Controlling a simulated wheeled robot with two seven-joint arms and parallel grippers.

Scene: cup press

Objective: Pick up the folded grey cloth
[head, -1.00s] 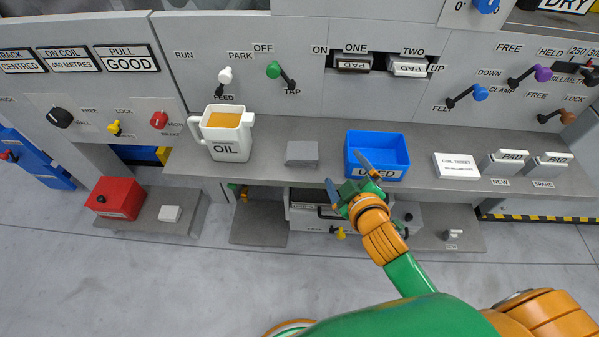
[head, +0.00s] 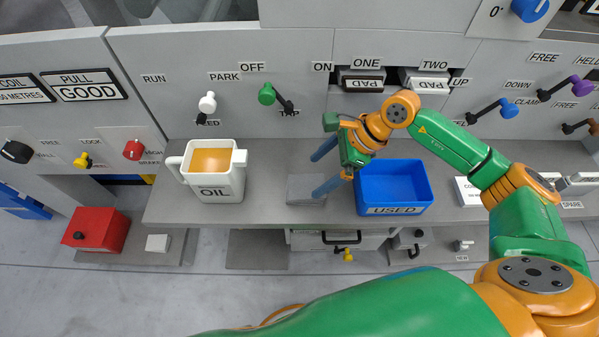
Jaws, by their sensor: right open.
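The folded grey cloth (head: 303,190) lies flat on the grey bench, between the oil jug and the blue bin. My right gripper (head: 322,172) is open and empty, with its two blue fingers spread at the right side of the cloth. The nearer finger overlaps the cloth's right edge in the picture. I cannot tell whether it touches the cloth. My left gripper is not in view.
The white OIL jug (head: 215,172) stands left of the cloth. The blue USED bin (head: 395,190) stands close on the right. A panel with levers (head: 267,94) rises behind the bench (head: 262,209). A red box (head: 96,231) sits lower left.

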